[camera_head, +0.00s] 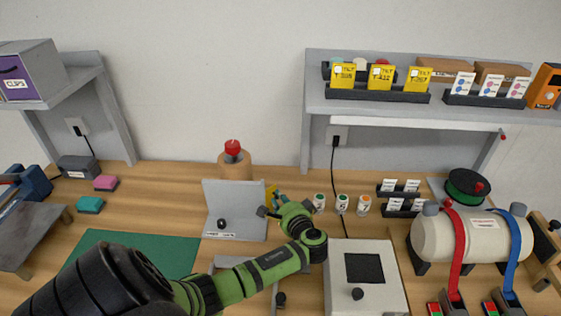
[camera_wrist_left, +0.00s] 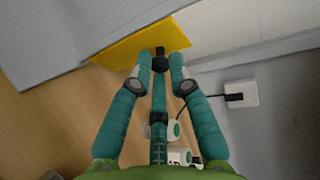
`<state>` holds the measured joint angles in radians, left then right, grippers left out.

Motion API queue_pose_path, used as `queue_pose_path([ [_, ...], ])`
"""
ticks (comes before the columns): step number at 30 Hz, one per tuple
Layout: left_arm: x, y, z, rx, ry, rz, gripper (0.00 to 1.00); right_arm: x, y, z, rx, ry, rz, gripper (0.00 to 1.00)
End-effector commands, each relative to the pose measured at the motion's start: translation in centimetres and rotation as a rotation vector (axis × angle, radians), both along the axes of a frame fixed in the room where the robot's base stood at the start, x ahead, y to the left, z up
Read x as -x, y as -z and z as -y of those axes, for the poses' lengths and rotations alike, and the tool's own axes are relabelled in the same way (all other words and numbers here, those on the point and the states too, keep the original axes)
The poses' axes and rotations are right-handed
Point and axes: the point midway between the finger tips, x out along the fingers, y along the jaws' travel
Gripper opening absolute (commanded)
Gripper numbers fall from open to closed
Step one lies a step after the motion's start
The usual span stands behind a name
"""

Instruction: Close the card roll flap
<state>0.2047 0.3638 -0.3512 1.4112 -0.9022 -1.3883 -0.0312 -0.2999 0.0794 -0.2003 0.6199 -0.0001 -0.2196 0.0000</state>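A grey upright panel (camera_head: 240,200) stands at the back middle of the bench, in front of a tan cylinder with a red top. It has a dark knob (camera_head: 221,223) and a small label too small to read. It looks like a raised flap, but I cannot confirm it is the card roll flap. My left gripper (camera_head: 272,197) is at its right edge; contact is unclear. In the left wrist view its teal fingers (camera_wrist_left: 161,62) are spread, with a yellow sheet (camera_wrist_left: 115,52) and grey surface beyond the tips. No clear grasp shows. My right gripper is not in view.
A grey box with a dark window (camera_head: 364,267) stands right of my left arm. Small labelled jars (camera_head: 342,204) stand behind it. A tank with red and blue straps (camera_head: 470,240) is farther right. A green mat (camera_head: 180,255) lies left, partly behind my arm.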

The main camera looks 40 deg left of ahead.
Motion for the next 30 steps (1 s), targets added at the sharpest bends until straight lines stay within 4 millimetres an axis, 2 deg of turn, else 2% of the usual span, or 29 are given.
queue_pose_path([
  [8,-0.2,0.2,0.1,0.003,-0.013,0.001,0.00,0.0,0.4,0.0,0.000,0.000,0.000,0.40],
  [14,-0.6,0.4,0.0,0.005,-0.093,0.005,0.00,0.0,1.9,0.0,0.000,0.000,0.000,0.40],
  [20,-1.3,0.7,-0.4,0.005,-0.240,0.006,0.00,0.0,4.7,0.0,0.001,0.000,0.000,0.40],
  [30,-2.3,0.9,-1.4,0.003,-0.526,0.005,0.00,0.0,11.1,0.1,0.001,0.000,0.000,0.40],
])
